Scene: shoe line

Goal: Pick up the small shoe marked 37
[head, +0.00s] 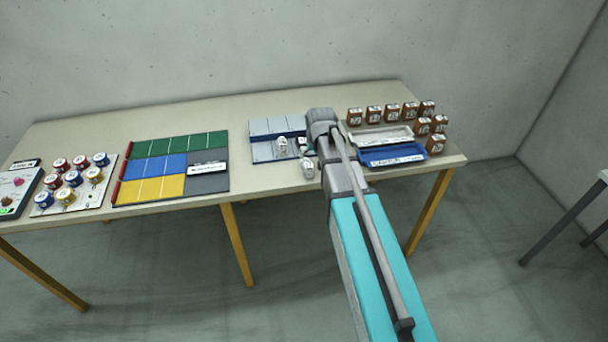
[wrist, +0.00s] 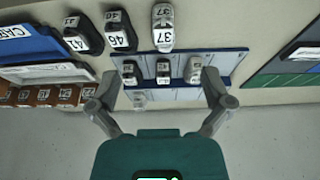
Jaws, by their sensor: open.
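The small shoe marked 37 (wrist: 162,27) is white-grey and carries two 37 labels. It lies on the bare table in front of the blue-edged rack, at the top middle of the wrist view. In the head view a pale shoe (head: 308,168), apparently the same one, sits beside my arm at the table's front. My gripper (wrist: 160,74) is open and empty, its fingers spread over the rack, with shoe 37 beyond the fingertips. In the head view my arm hides the fingers.
A blue tray (head: 392,155), a white tray and several brown boxes (head: 437,143) are at the right. A colored mat (head: 165,166) lies left.

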